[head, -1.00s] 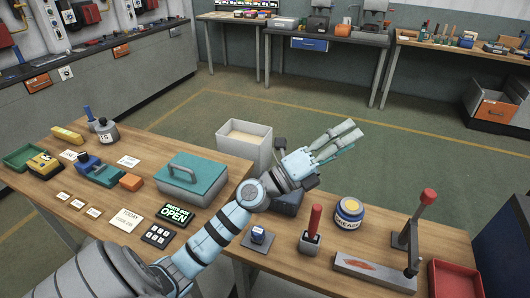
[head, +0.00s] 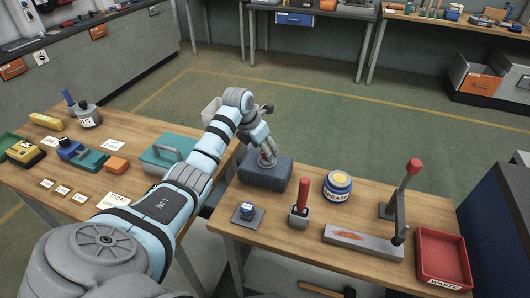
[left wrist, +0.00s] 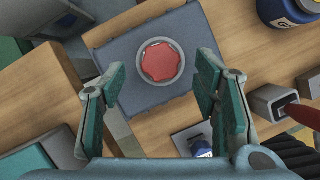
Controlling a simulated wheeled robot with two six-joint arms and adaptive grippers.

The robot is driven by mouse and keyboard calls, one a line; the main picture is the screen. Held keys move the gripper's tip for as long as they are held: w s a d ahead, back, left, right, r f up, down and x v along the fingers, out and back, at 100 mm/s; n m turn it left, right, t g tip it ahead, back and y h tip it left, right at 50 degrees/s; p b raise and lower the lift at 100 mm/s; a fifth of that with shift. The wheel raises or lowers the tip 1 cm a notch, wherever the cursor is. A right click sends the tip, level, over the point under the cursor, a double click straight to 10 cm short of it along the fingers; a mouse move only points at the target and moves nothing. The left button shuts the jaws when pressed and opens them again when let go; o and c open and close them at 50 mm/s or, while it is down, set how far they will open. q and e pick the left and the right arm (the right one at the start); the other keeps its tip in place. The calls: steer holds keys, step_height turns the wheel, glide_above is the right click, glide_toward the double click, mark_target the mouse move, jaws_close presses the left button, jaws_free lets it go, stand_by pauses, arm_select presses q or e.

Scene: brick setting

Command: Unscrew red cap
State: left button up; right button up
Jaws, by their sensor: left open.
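The red cap (left wrist: 160,61) is round with a notched rim and sits in a grey ring on top of a dark blue-grey block (left wrist: 115,60). In the head view the block (head: 264,178) stands at the left end of the right table, and my gripper hides the cap there. My left gripper (head: 268,158) points down over the block. In the left wrist view its two fingers (left wrist: 160,88) are spread apart, one to each side of the cap and nearer the camera, with nothing between them. My right gripper is not in view.
A teal-lidded box (head: 165,155) stands on the left table.

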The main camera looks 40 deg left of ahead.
arm_select(q)
steer(key=x, duration=0.2)
steer(key=shift+w+f, duration=0.15)
steer(key=shift+f, duration=0.05)
steer(key=c, duration=1.2)
steer(key=o, duration=1.6)
step_height(320, 180, up, 6)
steer(key=p, duration=0.5)
steer(key=shift+r, duration=0.2)
steer(key=shift+f, duration=0.1)
